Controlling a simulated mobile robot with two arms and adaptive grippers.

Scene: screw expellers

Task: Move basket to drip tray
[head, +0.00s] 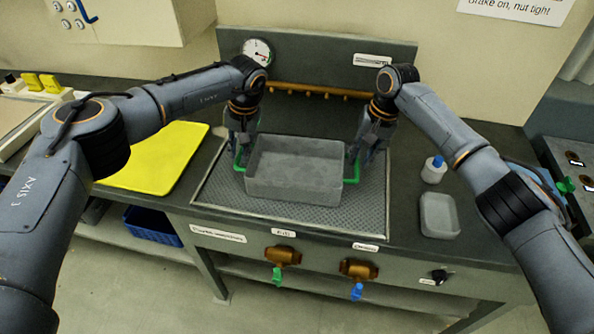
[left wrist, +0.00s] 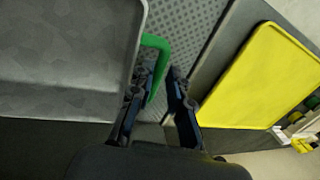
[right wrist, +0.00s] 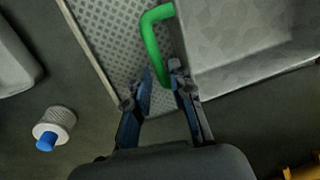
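The grey basket (head: 295,170) is over the mesh drip tray (head: 290,207), level. I cannot tell whether its bottom touches the mesh. It has a green handle on each short side. My left gripper (head: 240,150) is at the left handle, which lies between its fingers in the left wrist view (left wrist: 156,84); a gap shows beside the handle. My right gripper (head: 358,152) is at the right handle, which runs between its slightly parted fingers in the right wrist view (right wrist: 162,74). The fingertips are partly hidden in the head view.
A yellow mat (head: 158,158) lies left of the tray. A blue-capped bottle (head: 433,170) and a small grey dish (head: 439,215) stand to the right. A brown pipe (head: 318,90) and a gauge (head: 257,51) are behind. Brass valves (head: 283,256) stick out in front.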

